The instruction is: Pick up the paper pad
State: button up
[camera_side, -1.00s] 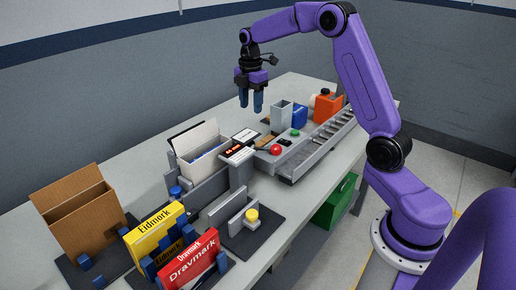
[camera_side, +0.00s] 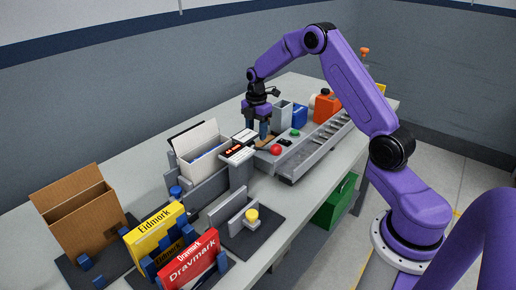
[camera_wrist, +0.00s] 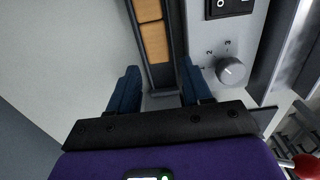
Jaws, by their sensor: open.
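A tan, flat piece (camera_side: 265,142), which looks like the paper pad, lies at the middle of the bench beside the control panel. In the wrist view tan pieces (camera_wrist: 155,42) lie in a narrow dark holder, one behind the other. My gripper (camera_side: 263,131) points down just above this spot, its blue fingers apart and empty. In the wrist view my gripper (camera_wrist: 160,88) has one finger on either side of the holder's near end, and the tan pieces are farther up the picture. Whether the fingers touch the holder cannot be told.
An open white carton (camera_side: 198,148) and black-and-white boxes (camera_side: 238,150) stand to the left. A grey bin (camera_side: 282,116), blue container (camera_side: 299,117) and orange container (camera_side: 326,106) stand to the right. A red button (camera_side: 276,149) and grey dial (camera_wrist: 230,71) are close by.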

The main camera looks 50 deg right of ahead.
jog(key=shift+w+a+f, duration=0.1)
jog(key=shift+w+f, duration=0.05)
jog(key=shift+f, duration=2.7)
jog(key=shift+c, duration=0.3)
jog(key=c, duration=0.7)
